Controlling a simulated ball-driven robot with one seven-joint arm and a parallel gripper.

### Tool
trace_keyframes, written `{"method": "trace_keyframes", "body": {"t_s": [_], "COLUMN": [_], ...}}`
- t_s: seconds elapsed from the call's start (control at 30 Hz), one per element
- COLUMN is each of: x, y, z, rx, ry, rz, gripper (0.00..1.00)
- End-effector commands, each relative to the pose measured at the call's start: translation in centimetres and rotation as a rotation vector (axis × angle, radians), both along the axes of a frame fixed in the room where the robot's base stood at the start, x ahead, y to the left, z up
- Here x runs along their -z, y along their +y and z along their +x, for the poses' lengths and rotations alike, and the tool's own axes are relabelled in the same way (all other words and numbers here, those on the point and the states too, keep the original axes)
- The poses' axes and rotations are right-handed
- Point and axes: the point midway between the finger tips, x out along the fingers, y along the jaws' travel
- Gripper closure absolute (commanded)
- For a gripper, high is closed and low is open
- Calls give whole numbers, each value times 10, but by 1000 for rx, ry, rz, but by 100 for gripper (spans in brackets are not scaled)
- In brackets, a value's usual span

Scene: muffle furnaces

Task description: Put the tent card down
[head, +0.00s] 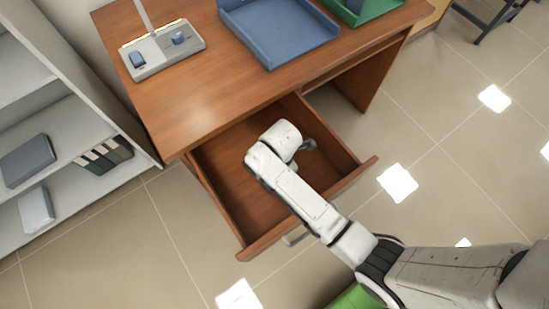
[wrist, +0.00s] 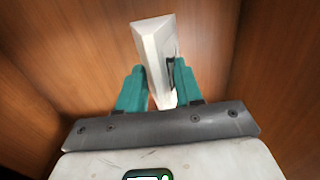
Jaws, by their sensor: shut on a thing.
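The tent card (wrist: 154,48) is a white, wedge-shaped piece with a dark mark on one side. In the wrist view it stands between the two teal fingers of my gripper (wrist: 152,88), which are shut on it. Brown wood surrounds it there. In the head view my arm reaches into the open drawer (head: 222,205) of the wooden desk (head: 190,105). I cannot tell whether the card touches the drawer floor.
A grey stand (head: 162,52), a blue tray (head: 280,32) and a green tray (head: 372,8) sit on the desk top. A shelf unit (head: 75,120) with boxes and binders stands at the left. The desk's front left top is clear. The drawer's walls rise around my arm.

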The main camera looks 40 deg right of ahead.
Motion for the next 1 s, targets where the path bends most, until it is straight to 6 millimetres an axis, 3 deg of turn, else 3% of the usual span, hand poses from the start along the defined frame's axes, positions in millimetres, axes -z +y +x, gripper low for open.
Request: {"method": "trace_keyframes", "body": {"t_s": [0.5,0.93,0.97,1.0], "x": [63,69,69,68], "y": [0,0,0,0], "z": [0,0,0,0], "rx": [1,2,2,2], "ry": [0,-1,-1,-1], "rz": [0,0,0,0], "gripper": [95,95,63,59]}}
